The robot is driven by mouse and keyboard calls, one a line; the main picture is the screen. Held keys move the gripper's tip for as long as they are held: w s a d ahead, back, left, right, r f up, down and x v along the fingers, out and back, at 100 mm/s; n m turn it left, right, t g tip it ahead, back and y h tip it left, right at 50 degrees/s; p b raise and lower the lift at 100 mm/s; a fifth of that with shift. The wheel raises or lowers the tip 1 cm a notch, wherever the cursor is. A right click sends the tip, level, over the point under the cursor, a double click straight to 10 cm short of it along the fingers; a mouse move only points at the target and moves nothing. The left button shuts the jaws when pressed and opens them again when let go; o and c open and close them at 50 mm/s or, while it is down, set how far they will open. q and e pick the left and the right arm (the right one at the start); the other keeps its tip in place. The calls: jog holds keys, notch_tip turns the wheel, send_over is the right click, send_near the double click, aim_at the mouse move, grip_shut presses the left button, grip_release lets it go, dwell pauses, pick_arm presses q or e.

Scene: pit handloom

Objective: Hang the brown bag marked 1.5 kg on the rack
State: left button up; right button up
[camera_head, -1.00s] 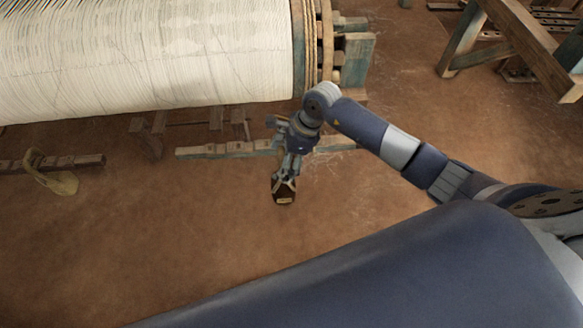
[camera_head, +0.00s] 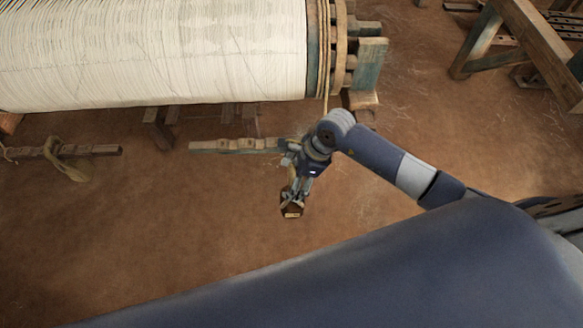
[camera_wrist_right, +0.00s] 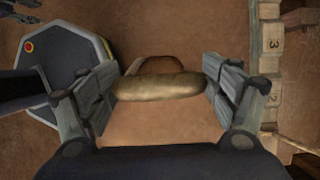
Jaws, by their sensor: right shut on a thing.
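My right gripper (camera_head: 293,196) hangs down from its arm and is shut on a small dark brown bag (camera_head: 292,208). The bag has a pale label, too small to read, and is held above the floor. In the right wrist view, a tan rounded roll (camera_wrist_right: 160,86), seemingly the bag's top or handle, lies between the two fingers. The rack appears to be a wooden rail with blocks (camera_head: 235,146), behind and left of the gripper. In the right wrist view, blocks numbered 3 and 2 (camera_wrist_right: 273,45) run along the right side, apart from the bag.
A large roller of white threads (camera_head: 150,55) spans the upper left, with wooden end parts (camera_head: 368,65). A second rail (camera_head: 100,151) with a yellowish limp thing (camera_head: 72,165) lies at left. A wooden frame (camera_head: 530,45) stands upper right. The brown floor is clear at lower left.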

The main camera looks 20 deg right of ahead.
jog(key=shift+s+a+r+p, duration=0.25)
jog(key=shift+s+p, duration=0.1)
jog(key=shift+s, duration=0.35)
jog(key=shift+s+a+r+p, duration=0.15)
jog(key=shift+s+a+p, duration=0.15)
jog(key=shift+s, duration=0.4)
pick_arm(q)
jog(key=shift+w+d+r+p, duration=0.15)
jog(key=shift+r+p, duration=0.4)
jog(key=shift+r, duration=0.4)
jog(key=shift+w+a+r+p, duration=0.15)
jog(key=shift+r+p, duration=0.35)
jog(key=shift+r, duration=0.45)
pick_arm(e)
jog(key=shift+s+a+r, duration=0.1)
jog(key=shift+s+a, duration=0.15)
jog(key=shift+s, duration=0.65)
jog(key=shift+s+a+r, duration=0.1)
jog(key=shift+s+a, duration=0.15)
jog(key=shift+s, duration=0.7)
jog(key=shift+s+a, duration=0.25)
jog(key=shift+s, duration=0.65)
pick_arm(q)
jog(key=shift+d, duration=0.1)
